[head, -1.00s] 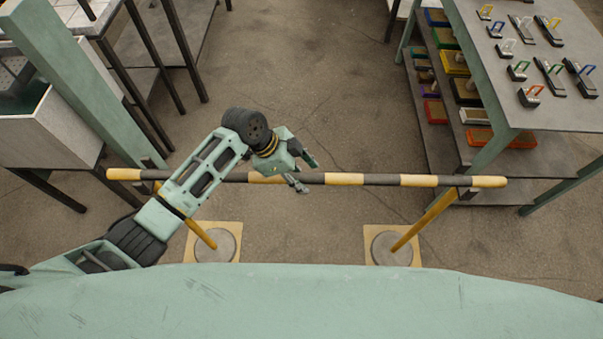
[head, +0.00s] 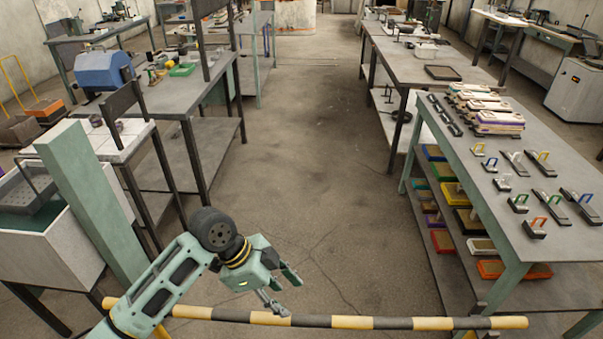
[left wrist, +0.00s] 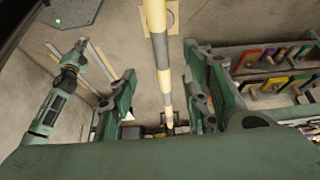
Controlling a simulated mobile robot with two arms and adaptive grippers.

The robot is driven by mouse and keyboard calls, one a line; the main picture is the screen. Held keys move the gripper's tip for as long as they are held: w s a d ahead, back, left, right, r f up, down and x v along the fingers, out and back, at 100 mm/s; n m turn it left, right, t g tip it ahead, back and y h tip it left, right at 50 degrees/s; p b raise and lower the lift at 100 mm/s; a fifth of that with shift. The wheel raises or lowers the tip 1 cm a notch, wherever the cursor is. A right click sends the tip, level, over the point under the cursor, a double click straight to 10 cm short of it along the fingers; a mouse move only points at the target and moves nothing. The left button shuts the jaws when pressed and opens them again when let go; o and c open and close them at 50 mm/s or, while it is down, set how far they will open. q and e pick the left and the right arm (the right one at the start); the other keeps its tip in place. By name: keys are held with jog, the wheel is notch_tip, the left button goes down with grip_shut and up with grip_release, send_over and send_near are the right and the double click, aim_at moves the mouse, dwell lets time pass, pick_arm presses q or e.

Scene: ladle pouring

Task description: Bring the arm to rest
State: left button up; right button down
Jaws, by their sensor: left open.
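My left arm reaches in from the lower left of the head view, bent at a dark round joint. Its gripper (head: 284,291) is open, with nothing between the fingers, and shows just over the striped bar. In the left wrist view the two fingers of this gripper (left wrist: 170,100) stand wide apart, with the bar seen between them. Another arm, apparently my right one (left wrist: 55,100), shows at the left of the left wrist view. Its gripper (left wrist: 80,47) is too small there to read. No ladle can be made out.
A yellow-and-black bar (head: 350,322) crosses low in front. A table with handled tools (head: 480,190) stands right, coloured boxes (head: 440,240) on its shelf. Left are a grey basin (head: 60,250) and a workbench (head: 190,97). The aisle floor (head: 310,160) between is clear.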

pick_arm(q)
jog(key=s+f+n, duration=0.3)
jog(key=s+f, duration=0.1)
jog(key=s, duration=0.1)
jog(key=s+a+f+n+t+y, duration=0.2)
jog(key=s+a+n+t+y, duration=0.25)
jog(key=s+a+n, duration=0.95)
jog(key=s+f+m+g+y, duration=0.1)
jog(key=s+f, duration=0.1)
jog(key=f, duration=1.1)
jog(key=s+f+g, duration=0.1)
jog(key=s+f, duration=0.1)
jog(key=f, duration=1.2)
jog(key=s+a+f+g, duration=0.1)
jog(key=s+a+f, duration=0.1)
jog(key=s+f, duration=1.3)
jog(key=shift+s+a, duration=0.35)
jog(key=shift+s, duration=0.2)
